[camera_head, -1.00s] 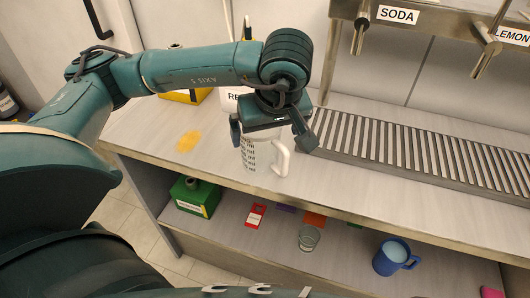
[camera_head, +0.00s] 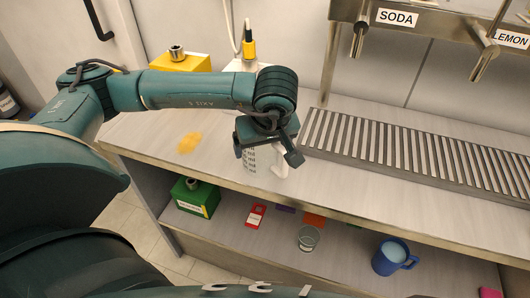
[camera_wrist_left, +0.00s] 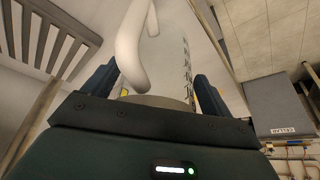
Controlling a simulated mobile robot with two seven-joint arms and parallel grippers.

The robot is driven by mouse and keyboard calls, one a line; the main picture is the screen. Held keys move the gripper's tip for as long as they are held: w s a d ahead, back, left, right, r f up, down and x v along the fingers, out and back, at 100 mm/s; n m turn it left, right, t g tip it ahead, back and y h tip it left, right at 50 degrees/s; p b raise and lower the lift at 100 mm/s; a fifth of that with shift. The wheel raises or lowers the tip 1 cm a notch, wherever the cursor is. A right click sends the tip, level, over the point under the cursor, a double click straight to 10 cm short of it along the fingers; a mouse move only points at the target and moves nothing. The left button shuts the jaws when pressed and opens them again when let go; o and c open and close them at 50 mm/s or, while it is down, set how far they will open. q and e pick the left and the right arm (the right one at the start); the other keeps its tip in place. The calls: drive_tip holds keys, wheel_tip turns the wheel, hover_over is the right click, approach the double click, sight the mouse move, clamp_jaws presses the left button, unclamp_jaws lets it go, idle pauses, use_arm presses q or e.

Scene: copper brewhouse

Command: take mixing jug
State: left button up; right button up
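The mixing jug (camera_head: 252,162) is a clear, pale jug with dark printed marks and a white handle, upright on the counter near its front edge. My left gripper (camera_head: 266,153) is over it from above, with one finger on each side, and hides its top. In the left wrist view the jug (camera_wrist_left: 172,60) stands between the two spread fingers of the gripper (camera_wrist_left: 155,88), its white handle towards the left finger. The fingers look apart from the jug wall, though contact is hard to judge. My right gripper is not in view.
A slatted drip tray (camera_head: 400,150) lies right of the jug, under the soda tap (camera_head: 359,38). A yellow box (camera_head: 182,62) stands behind my arm. A yellow spill (camera_head: 189,142) marks the counter. The lower shelf holds a green box (camera_head: 195,197), a glass (camera_head: 308,238) and a blue mug (camera_head: 393,257).

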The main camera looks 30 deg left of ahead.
use_arm(q)
drive_tip(key=c, duration=0.7)
drive_tip(key=shift+o, duration=0.2)
drive_tip(key=shift+r, duration=0.1)
wheel_tip(320, 180, up, 10)
drive_tip(key=o, duration=0.5)
drive_tip(key=shift+c, duration=0.2)
drive_tip(key=c, duration=0.7)
